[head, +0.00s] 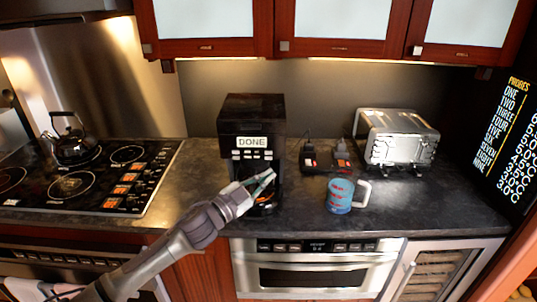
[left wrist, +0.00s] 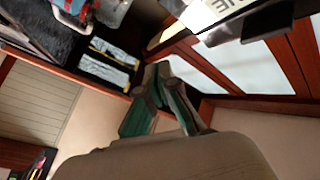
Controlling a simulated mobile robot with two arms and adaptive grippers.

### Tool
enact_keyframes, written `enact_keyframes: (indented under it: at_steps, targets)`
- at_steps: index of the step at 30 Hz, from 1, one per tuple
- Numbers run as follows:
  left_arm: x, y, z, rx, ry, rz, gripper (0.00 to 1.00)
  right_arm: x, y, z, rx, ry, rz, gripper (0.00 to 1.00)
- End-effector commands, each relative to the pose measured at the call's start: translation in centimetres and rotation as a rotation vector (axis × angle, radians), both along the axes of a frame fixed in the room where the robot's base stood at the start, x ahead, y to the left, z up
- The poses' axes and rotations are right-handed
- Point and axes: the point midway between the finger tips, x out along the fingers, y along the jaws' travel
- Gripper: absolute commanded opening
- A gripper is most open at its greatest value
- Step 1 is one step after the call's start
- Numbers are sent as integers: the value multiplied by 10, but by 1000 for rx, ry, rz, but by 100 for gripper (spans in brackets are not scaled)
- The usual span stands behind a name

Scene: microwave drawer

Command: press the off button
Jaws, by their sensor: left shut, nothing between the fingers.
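A black coffee machine (head: 252,110) stands on the counter in the middle of the head view, its white display (head: 252,142) reading DONE. A row of small light buttons (head: 252,155) sits just below the display; their labels are too small to read, so I cannot tell which is the off button. My left gripper (head: 268,176) is shut and empty, in front of the machine just below the button row; I cannot tell whether it touches the machine. In the left wrist view the fingers (left wrist: 160,104) show, with part of the display (left wrist: 205,12) at the top. My right gripper is not in view.
A blue mug (head: 340,194) with a white handle stands right of the machine. Behind it are a toaster oven (head: 398,140) and two small dark items (head: 325,158). A cooktop (head: 85,178) with a kettle (head: 70,140) lies left. Wall cabinets (head: 340,25) hang above.

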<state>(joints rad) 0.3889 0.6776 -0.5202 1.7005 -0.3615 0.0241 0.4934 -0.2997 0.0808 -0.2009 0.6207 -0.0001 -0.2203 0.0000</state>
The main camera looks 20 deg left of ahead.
Motion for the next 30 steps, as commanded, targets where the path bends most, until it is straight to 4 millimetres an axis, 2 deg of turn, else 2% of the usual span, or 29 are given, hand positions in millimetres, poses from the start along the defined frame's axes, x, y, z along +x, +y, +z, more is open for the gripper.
enact_keyframes:
  at_steps: [9,15,21,30]
  targets:
    - [44,13,-1,1,-2,2,0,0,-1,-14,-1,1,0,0]
    - [65,19,0,-1,-1,2,0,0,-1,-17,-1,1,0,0]
    - [73,21,1,-1,-1,0,0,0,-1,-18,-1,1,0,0]
    - [74,21,1,0,0,1,0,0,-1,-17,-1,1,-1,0]
